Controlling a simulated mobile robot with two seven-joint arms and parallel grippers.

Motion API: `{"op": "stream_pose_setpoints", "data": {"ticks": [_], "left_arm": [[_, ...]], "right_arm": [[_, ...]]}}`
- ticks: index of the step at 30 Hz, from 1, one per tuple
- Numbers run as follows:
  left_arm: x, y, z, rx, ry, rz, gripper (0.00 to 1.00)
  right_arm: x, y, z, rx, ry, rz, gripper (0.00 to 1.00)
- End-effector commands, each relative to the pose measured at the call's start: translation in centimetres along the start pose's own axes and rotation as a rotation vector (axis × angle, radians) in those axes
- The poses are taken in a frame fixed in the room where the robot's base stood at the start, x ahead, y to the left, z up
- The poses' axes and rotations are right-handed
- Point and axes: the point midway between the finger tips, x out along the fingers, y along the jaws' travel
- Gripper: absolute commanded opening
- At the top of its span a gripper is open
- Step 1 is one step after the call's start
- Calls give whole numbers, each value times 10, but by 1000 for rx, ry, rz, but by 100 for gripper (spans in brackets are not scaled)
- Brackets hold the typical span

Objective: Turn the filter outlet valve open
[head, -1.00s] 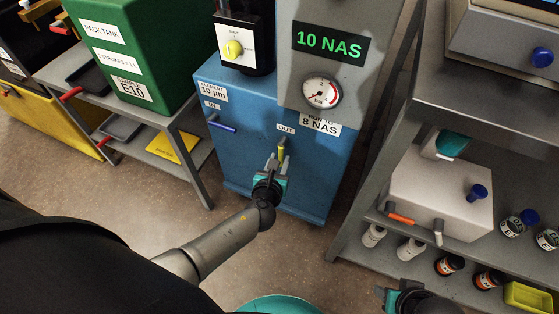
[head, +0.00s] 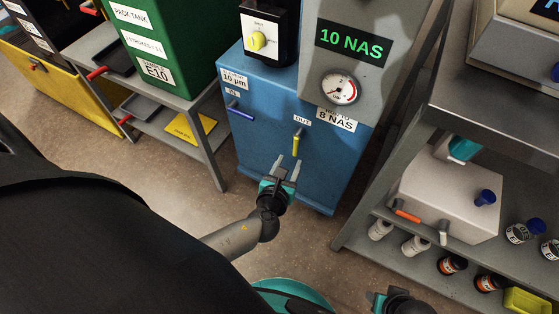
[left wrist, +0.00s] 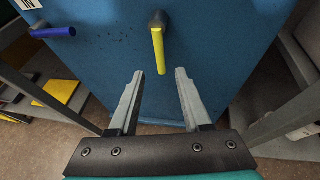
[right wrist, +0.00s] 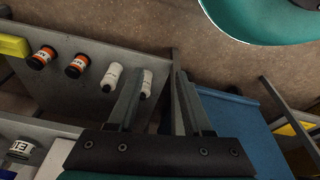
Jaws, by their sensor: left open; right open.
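The filter outlet valve has a yellow lever (head: 296,143) under the OUT label (head: 302,120) on the blue cabinet (head: 262,165). The lever hangs downward. In the left wrist view the lever (left wrist: 158,50) points down from a dark pivot, just beyond and between my left fingertips. My left gripper (head: 287,162) is open and empty, a little below the lever and apart from it. The blue IN lever (head: 240,112) points sideways to the right. My right gripper (right wrist: 155,78) is open and empty near the right shelf; in the head view only part of its wrist shows at the bottom.
A pressure gauge (head: 339,90) and a 10 NAS display (head: 350,43) are above the valve. The grey shelf (head: 385,255) at right holds a white box (head: 445,190) and several bottles. A green pack tank (head: 155,45) stands on a bench at left. Floor is clear between.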

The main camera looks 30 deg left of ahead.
Motion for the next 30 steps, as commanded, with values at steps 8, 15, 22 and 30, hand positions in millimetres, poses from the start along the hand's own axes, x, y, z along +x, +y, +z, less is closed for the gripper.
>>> {"op": "stream_pose_setpoints", "data": {"ticks": [8, 15, 22, 30], "left_arm": [[-43, 0, 1, 1, 1, 0, 48], [-71, 0, 1, 1, 0, 0, 48], [-84, 1, 1, 1, -1, 1, 48], [-86, 0, 0, 1, -1, 1, 48]], "right_arm": [[21, 1, 23, -3, -36, 2, 50], [37, 7, 35, -7, -36, 10, 50], [43, 10, 41, -9, -35, 13, 50], [45, 10, 42, -9, -34, 14, 50]]}}
